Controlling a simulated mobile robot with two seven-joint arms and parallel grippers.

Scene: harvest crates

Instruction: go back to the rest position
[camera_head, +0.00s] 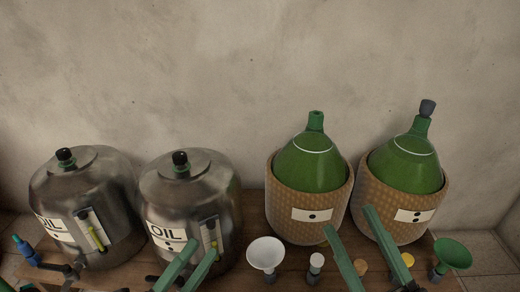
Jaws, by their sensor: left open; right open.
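My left gripper (202,248) shows at the bottom, left of centre, as two green fingers slightly apart with nothing between them. It is in front of the right steel oil drum (188,200) and overlaps its lower part. My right gripper (348,219) is right of centre, its two green fingers spread wide and empty. Its fingers overlap the lower parts of two wicker-cased green demijohns, the left one (310,165) and the right one (408,165). I cannot tell whether any finger touches them. Both arms are mostly below the frame.
The left oil drum (85,195) stands beside the other. A white funnel (266,252), a white-topped stopper (316,262), a green funnel (453,252) and a blue-topped item (25,248) stand in front. The right demijohn has a dark stopper (427,107). A bare wall (230,70) is behind.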

